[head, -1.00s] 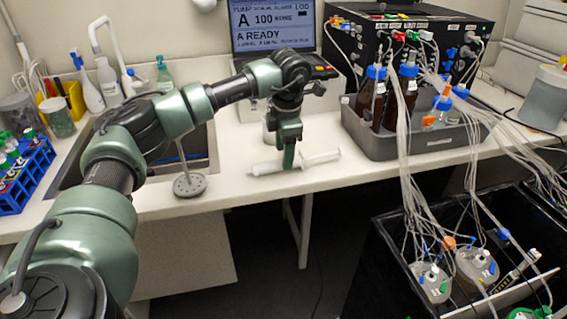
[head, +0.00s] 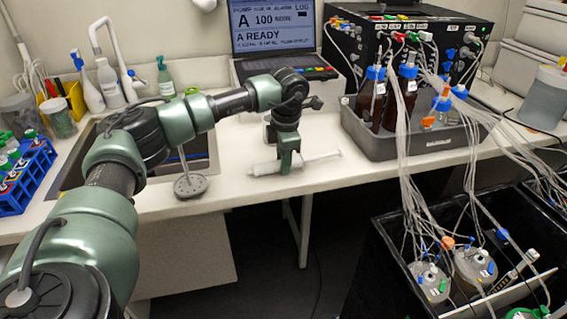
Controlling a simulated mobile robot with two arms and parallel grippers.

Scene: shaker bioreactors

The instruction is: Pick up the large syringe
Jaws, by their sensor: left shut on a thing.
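The large syringe (head: 314,158) is a pale, translucent tube at the front of the white bench, lying roughly level with one end to the left and its plunger end to the right. My left gripper (head: 286,168) points down over the middle of the syringe and is shut on it; the fingers hide the part between them. I cannot tell whether the syringe is touching the bench or just above it. My right gripper does not show.
A grey tray (head: 378,147) with brown bottles stands right of the syringe, tubes running down to a black box (head: 390,262). A sink (head: 208,165) and a blue tube rack (head: 22,190) are at the left. A laptop (head: 272,28) stands behind. The bench front around the syringe is clear.

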